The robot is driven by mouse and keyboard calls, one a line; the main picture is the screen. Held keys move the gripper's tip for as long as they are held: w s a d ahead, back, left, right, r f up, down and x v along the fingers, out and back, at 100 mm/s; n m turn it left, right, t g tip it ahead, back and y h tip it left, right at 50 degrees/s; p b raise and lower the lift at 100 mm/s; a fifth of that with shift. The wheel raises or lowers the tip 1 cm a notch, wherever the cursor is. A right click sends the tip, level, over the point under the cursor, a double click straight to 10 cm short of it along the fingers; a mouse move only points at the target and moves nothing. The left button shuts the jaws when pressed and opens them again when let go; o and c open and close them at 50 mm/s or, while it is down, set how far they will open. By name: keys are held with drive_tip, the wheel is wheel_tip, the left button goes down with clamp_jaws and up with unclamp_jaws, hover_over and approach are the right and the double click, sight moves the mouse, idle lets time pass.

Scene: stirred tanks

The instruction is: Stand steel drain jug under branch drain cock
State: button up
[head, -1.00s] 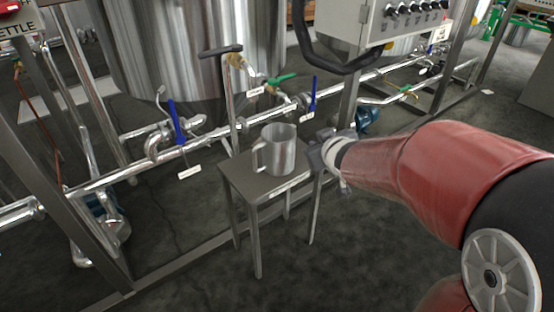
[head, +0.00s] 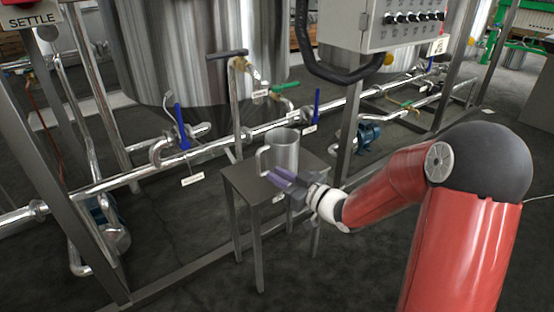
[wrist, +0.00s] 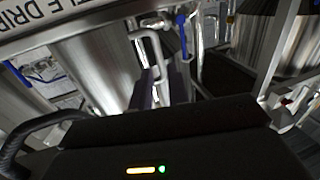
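The steel drain jug (head: 286,150) stands upright on a small grey table (head: 236,178), its handle on its left side. It also shows large in the wrist view (wrist: 95,68), with the handle (wrist: 158,45) just ahead of the fingers. My gripper (head: 279,178) is open, its two purple fingers apart at the jug's near side, close to the handle. I cannot tell whether they touch it. Small valves sit on the pipework behind the jug, one green-handled (head: 285,87) and one brass (head: 241,64). Their tags are too small to read, so I cannot tell which is the branch drain cock.
A pipe rail with blue-handled valves (head: 181,128) runs behind the table. A large steel tank (head: 200,50) stands behind it. A control box (head: 385,25) on a post is at upper right. Frame posts stand at left. The floor in front of the table is clear.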

sight(259, 172)
drive_tip(key=x, duration=0.8)
drive_tip(key=shift+w+d+r+b, duration=0.1)
drive_tip(key=shift+d+b, duration=0.05)
drive_tip(key=shift+b, duration=0.25)
clamp_jaws()
